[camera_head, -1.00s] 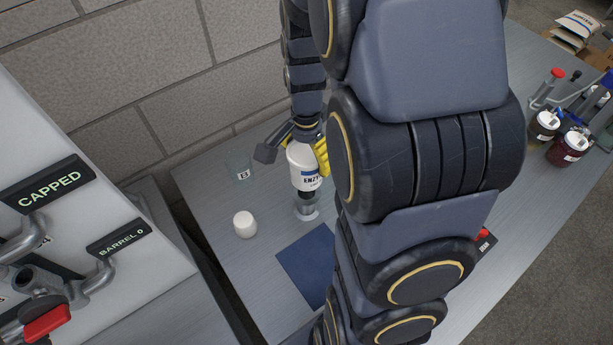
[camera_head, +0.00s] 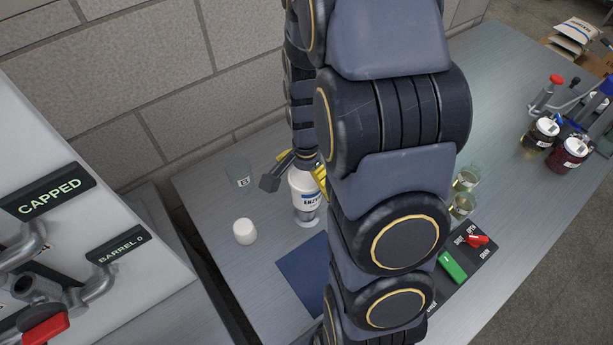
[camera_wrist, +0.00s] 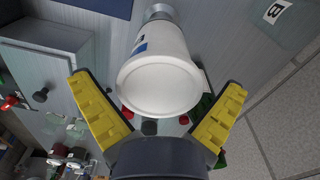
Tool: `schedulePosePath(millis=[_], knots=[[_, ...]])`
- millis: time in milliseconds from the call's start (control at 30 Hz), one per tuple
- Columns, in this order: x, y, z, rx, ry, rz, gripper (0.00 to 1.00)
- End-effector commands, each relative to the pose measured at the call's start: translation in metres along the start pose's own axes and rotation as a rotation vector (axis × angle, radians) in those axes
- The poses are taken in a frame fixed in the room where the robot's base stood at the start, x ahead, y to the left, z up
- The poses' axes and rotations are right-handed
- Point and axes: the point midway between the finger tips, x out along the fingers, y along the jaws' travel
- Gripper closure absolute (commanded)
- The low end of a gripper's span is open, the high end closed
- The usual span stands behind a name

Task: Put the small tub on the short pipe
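The small tub (camera_head: 304,188), white with a blue and dark "ENZY…" label, stands roughly upright on the short pipe (camera_head: 305,219), a grey metallic ring-ended piece on the bench. In the wrist view, the tub's round white end (camera_wrist: 160,88) faces me and the pipe (camera_wrist: 158,12) shows at its far end. The tub appears to touch the pipe; the exact contact is hidden. My gripper (camera_wrist: 160,83) is open, its yellow fingers on either side of the tub with visible gaps.
A small white rounded object (camera_head: 244,231) stands left of the pipe, near a blue mat (camera_head: 303,269). Jars (camera_head: 569,151) stand at right, and a switch panel (camera_head: 462,262) lies nearer. My arm hides the middle bench.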

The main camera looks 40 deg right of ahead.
Motion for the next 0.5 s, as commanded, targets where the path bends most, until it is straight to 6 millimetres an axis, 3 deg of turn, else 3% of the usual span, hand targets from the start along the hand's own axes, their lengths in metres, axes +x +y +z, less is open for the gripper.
schedulePosePath(millis=[267, 500], knots=[[-0.012, -0.001, -0.001, 0.000, 0.003, -0.003, 0.00], [-0.060, -0.001, -0.001, 0.001, 0.005, -0.005, 0.00]])
